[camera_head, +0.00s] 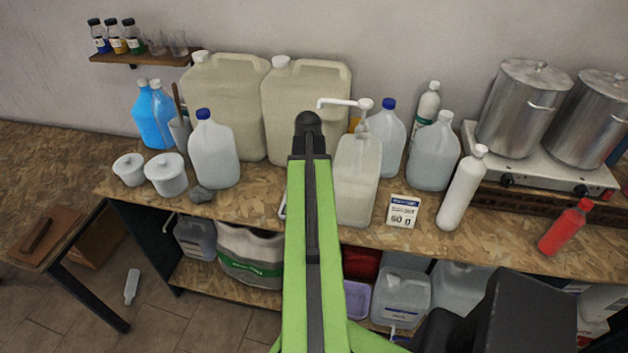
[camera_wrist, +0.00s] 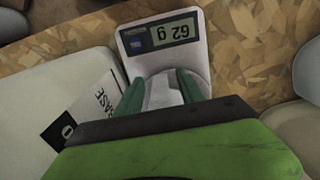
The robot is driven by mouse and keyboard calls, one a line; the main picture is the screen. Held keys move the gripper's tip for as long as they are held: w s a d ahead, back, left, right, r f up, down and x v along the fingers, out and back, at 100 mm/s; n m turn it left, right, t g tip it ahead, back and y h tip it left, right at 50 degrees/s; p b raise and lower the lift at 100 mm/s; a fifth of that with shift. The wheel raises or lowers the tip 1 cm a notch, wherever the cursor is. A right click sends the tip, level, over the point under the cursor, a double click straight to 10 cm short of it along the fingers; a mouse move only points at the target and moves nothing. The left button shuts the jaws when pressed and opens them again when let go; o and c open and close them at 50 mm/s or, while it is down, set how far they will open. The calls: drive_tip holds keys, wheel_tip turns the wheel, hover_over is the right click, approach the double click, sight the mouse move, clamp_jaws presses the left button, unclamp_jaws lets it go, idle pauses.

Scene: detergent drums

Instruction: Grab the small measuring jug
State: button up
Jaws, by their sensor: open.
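In the wrist view a white kitchen scale (camera_wrist: 195,50) lies on the worktop, its display reading 62 g upside down. My gripper (camera_wrist: 160,92) is over the scale's plate with its green fingers apart. A pale, partly see-through shape between the fingers may be the small measuring jug (camera_wrist: 166,88); most of it is hidden, and I cannot tell whether the fingers touch it. In the head view my green arm covers the gripper and most of the scale; only a pale edge of the scale (camera_head: 283,207) shows.
A clear jug (camera_head: 213,150) and large canisters (camera_head: 305,95) stand left and behind. In the wrist view a labelled white container (camera_wrist: 60,95) is close left.

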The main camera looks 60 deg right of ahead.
drive_tip(key=shift+f, duration=0.9)
drive_tip(key=shift+r, duration=0.2)
clamp_jaws()
idle(0.4)
